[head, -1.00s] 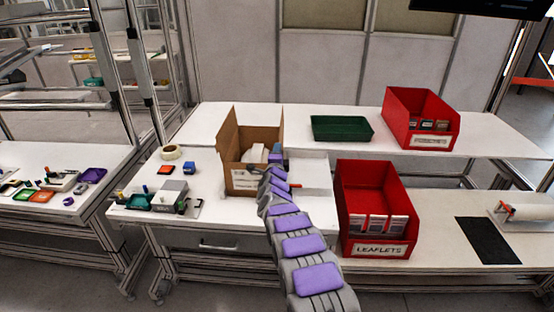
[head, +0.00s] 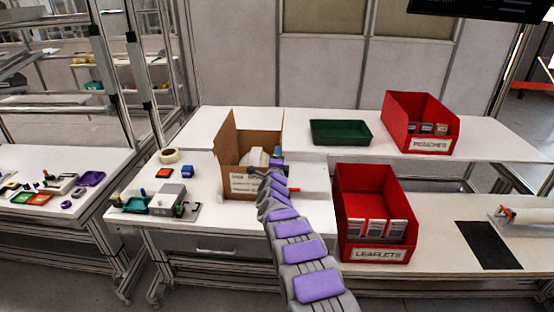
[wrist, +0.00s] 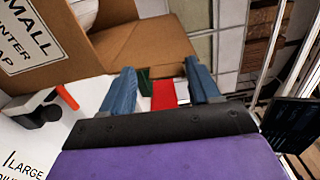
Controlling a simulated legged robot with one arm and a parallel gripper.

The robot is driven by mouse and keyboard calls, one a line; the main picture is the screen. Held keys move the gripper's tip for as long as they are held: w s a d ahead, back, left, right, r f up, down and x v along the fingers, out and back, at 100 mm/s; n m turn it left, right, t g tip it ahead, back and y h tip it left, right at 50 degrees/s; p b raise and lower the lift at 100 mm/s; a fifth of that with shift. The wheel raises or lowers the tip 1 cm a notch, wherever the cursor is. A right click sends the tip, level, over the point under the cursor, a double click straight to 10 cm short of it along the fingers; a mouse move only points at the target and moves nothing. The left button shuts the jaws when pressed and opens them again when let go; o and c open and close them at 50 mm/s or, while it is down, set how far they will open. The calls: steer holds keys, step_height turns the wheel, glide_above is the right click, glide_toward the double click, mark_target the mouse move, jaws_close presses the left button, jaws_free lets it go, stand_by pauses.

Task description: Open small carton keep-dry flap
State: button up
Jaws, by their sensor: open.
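The small brown cardboard carton (head: 227,135) stands on the white bench in the head view, its left and back panels raised and pale things inside. A white printed label (head: 243,184) is on its front, partly covered by my arm. In the wrist view the carton's labelled wall (wrist: 40,45) fills the upper left, and a brown panel (wrist: 150,45) lies just beyond my fingers. My gripper (wrist: 165,88) is open with two blue fingers and nothing held between them. In the head view my gripper (head: 276,160) is at the carton's right front corner; whether it touches is unclear.
A red LEAFLETS bin (head: 375,200) stands to the right of my arm. Another red bin (head: 420,122) and a green tray (head: 340,132) are farther back. An orange-and-black tool (wrist: 45,108) lies beside the carton. Tape (head: 169,156) and small parts lie left of the carton.

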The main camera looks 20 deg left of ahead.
steer(key=shift+o, duration=0.4)
steer(key=shift+s+r, duration=0.1)
steer(key=shift+r, duration=0.1)
steer(key=p+v, duration=0.2)
steer(key=v, duration=1.5)
steer(key=shift+s, duration=0.1)
